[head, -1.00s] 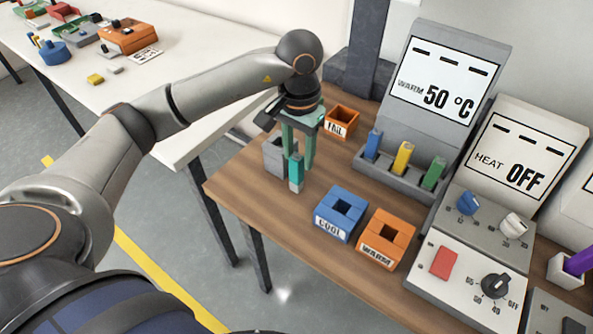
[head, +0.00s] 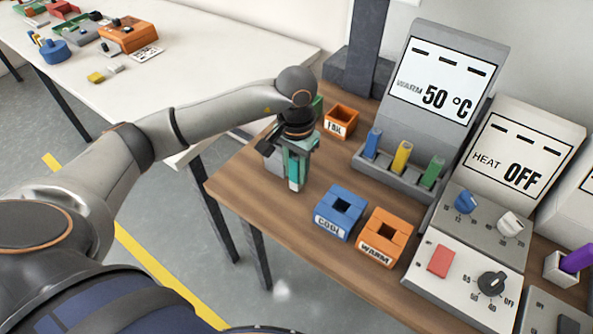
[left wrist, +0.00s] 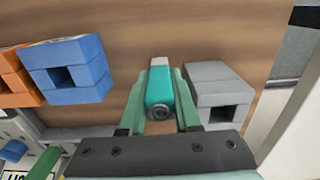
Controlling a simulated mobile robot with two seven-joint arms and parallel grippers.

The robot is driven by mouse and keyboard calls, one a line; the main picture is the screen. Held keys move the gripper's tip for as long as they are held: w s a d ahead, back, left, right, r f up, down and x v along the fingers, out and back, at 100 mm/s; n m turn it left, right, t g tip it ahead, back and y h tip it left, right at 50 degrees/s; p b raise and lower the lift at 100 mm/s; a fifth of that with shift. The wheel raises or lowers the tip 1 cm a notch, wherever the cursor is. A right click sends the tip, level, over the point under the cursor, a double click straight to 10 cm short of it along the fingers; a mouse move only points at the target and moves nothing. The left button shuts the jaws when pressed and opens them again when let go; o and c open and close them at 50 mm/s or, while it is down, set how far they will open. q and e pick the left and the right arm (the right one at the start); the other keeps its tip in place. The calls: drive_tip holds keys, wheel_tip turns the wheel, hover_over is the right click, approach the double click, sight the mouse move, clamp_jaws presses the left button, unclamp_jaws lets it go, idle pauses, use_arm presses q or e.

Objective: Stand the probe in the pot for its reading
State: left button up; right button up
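The probe, a teal block with a pale end (head: 295,184), stands upright on the wooden table near its left edge. It also shows in the left wrist view (left wrist: 159,88). My left gripper (head: 297,172) points down with its green fingers on both sides of the probe. In the left wrist view the fingers (left wrist: 161,100) look apart, with narrow gaps beside the probe. The blue COOL pot (head: 341,212) and orange WARM pot (head: 385,238) stand to the right, each with a square opening. They show at left in the wrist view. My right gripper is not in view.
A grey square block with a hole (left wrist: 221,92) stands close beside the probe. An orange FAIL bin (head: 341,121) is behind. A grey rack (head: 395,181) holds blue, yellow and green pieces under the WARM 50 °C display. The HEAT display (head: 522,150) reads OFF.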

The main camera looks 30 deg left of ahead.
use_arm(q)
clamp_jaws()
